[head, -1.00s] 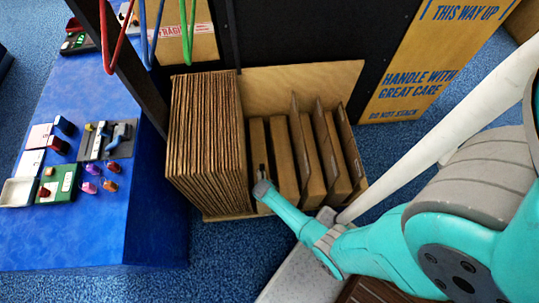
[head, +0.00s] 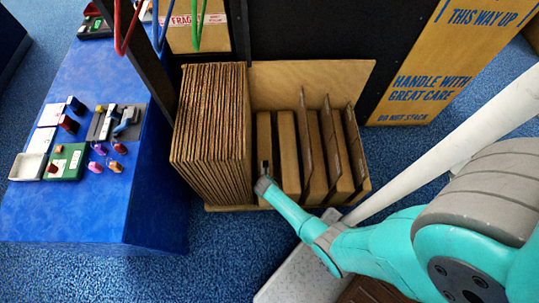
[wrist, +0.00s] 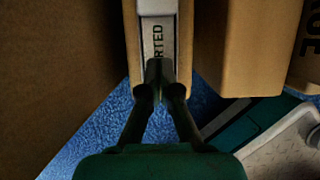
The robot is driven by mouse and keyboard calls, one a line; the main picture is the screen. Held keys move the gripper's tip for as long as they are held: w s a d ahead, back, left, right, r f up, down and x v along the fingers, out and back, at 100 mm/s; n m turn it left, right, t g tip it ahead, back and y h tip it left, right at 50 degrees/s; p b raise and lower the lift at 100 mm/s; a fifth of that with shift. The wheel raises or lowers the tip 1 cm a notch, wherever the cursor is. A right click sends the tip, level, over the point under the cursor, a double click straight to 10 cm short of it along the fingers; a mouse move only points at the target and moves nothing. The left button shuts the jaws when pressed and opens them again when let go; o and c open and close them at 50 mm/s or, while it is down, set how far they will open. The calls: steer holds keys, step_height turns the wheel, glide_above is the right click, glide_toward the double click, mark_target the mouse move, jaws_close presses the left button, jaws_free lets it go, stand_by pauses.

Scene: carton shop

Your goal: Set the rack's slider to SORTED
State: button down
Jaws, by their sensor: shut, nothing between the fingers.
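The cardboard rack (head: 228,208) stands on the blue floor, with several upright panels in its right half. A pale strip (wrist: 171,22) on the front end of its leftmost panel (wrist: 130,40) carries letters reading "RTED"; the rest of the word is hidden. My gripper (wrist: 159,70) is shut and empty, its tips over the lower part of the strip. I cannot tell whether they touch it. The slider cannot be made out; the fingers may cover it. In the head view my gripper (head: 263,178) is at the front of that leftmost panel.
A tight stack of cardboard sheets (head: 210,130) fills the rack's left half. Another panel (wrist: 235,50) is close on the right in the wrist view. A blue table (head: 70,215) with small devices stands at the left. Blue floor is open in front of it.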

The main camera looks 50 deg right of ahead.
steer(key=v, duration=1)
stand_by(0.5)
steer(key=s+a+r+m+t+y, duration=0.1)
steer(key=s+a+r+m+t, duration=0.2)
steer(key=s+r+m, duration=0.35)
steer(key=s+a+r+m+t+y, duration=0.1)
steer(key=s+a+r+m+t, duration=0.25)
steer(key=s+r+m, duration=0.35)
steer(key=s+a+r+m+t, duration=0.1)
steer(key=s+r+m, duration=0.2)
steer(key=r, duration=0.7)
steer(key=s+a+r+m+t, duration=0.1)
steer(key=s+r+m, duration=0.3)
steer(key=r, duration=0.6)
steer(key=s+a+r+m+t+y, duration=0.1)
steer(key=s+r+m+t, duration=0.2)
steer(key=r+m, duration=0.3)
step_height(320, 180, up, 5)
steer(key=shift+s+f, duration=0.2)
steer(key=shift+a+m, duration=0.1)
steer(key=shift+m, duration=0.15)
